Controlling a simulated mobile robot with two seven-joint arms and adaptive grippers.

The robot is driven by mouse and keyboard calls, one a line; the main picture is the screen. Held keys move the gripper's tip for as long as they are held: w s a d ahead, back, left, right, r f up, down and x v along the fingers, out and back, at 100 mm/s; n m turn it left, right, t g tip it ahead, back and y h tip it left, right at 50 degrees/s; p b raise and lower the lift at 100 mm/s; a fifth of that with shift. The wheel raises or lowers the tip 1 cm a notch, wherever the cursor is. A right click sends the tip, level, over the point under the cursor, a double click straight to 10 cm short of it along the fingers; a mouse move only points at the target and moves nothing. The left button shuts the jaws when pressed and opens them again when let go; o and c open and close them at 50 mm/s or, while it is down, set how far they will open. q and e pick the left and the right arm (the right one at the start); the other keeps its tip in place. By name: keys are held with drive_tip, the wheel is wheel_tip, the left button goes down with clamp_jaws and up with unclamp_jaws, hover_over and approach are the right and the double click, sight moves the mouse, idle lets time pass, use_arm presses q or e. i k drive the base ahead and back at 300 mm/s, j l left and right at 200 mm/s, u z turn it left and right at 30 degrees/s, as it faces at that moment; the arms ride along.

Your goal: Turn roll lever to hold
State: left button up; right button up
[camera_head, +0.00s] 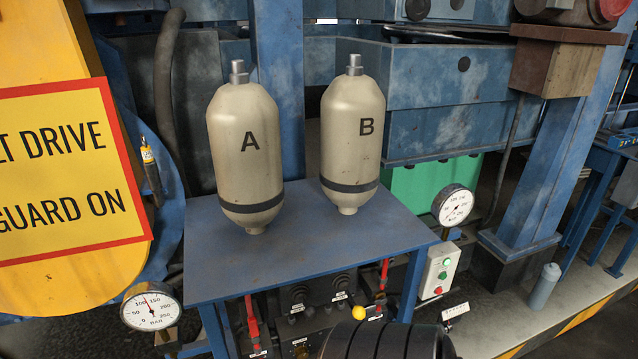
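A control panel (320,292) sits below the blue table, partly hidden by its front edge. It carries dark levers or knobs, one on the left (297,296) and one on the right (341,284), with small white labels too small to read. A yellow ball knob (359,313) shows just right of them. Red handles stand at the left (252,322) and right (383,274) of the panel. I cannot tell which of these is the roll lever or its position. Neither of my grippers is in view.
Cream tanks A (246,165) and B (351,150) stand on the blue table (225,262). Gauges flank it at left (150,308) and right (455,206). A button box (439,271) stands right. A dark ribbed round shape (385,342) at the bottom blocks part of the view.

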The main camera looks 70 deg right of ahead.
sight(310, 312)
drive_tip(key=z, duration=0.45)
drive_tip(key=k+z, duration=0.1)
drive_tip(key=z, duration=0.75)
drive_tip(key=l+z, duration=0.15)
drive_tip(key=z, duration=0.3)
drive_tip(key=k, duration=0.05)
